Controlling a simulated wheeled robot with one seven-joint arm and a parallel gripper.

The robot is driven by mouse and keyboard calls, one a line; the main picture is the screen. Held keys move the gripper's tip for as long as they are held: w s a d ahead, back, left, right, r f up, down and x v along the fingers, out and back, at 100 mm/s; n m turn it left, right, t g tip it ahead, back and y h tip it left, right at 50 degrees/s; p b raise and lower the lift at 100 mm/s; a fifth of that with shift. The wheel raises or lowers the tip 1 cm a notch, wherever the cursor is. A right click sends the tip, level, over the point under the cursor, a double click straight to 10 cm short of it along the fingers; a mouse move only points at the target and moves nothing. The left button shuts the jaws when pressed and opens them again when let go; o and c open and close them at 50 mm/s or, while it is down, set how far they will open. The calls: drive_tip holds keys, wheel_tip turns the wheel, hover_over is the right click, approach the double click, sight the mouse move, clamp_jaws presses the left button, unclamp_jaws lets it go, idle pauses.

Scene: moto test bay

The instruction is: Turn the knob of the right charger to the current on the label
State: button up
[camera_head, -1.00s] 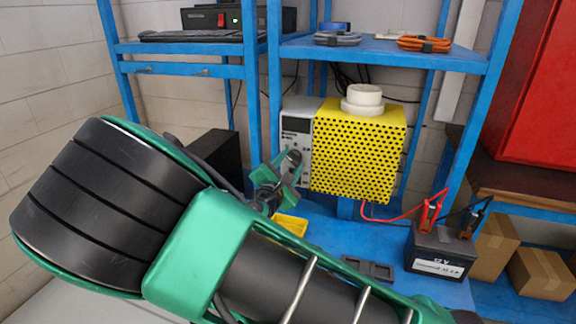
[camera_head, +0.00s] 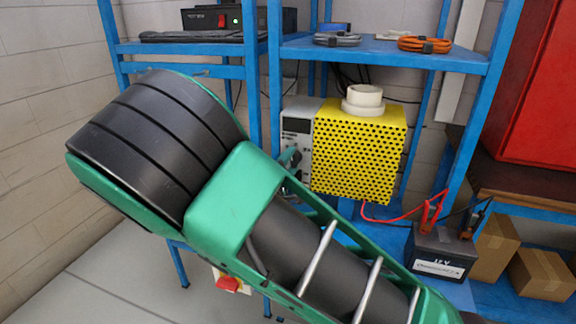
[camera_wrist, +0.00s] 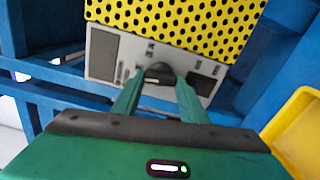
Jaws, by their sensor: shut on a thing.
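The charger has a yellow perforated casing (camera_head: 360,150) and a grey front panel (camera_head: 297,127). In the wrist view the panel (camera_wrist: 104,57) carries a dark round knob (camera_wrist: 159,72) at its middle. My gripper (camera_wrist: 158,84) is shut on this knob, one green finger on each side. A dark battery (camera_head: 440,240) with a white label (camera_head: 438,269) stands at the lower right.
A white roll (camera_head: 362,98) lies on the yellow casing. Red and black clamps (camera_head: 432,212) sit on the battery. Blue shelf posts (camera_head: 275,70) stand close beside the charger. A yellow bin (camera_wrist: 296,130) is at the right in the wrist view.

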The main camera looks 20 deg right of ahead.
drive_tip(key=shift+f+m, duration=0.1)
drive_tip(key=shift+m, duration=0.6)
drive_tip(key=shift+s, duration=0.1)
drive_tip(key=o, duration=1)
drive_tip(key=shift+o, duration=0.2)
drive_tip(key=v, duration=1)
drive_tip(key=shift+s+a, duration=0.15)
drive_tip(key=shift+a, duration=0.05)
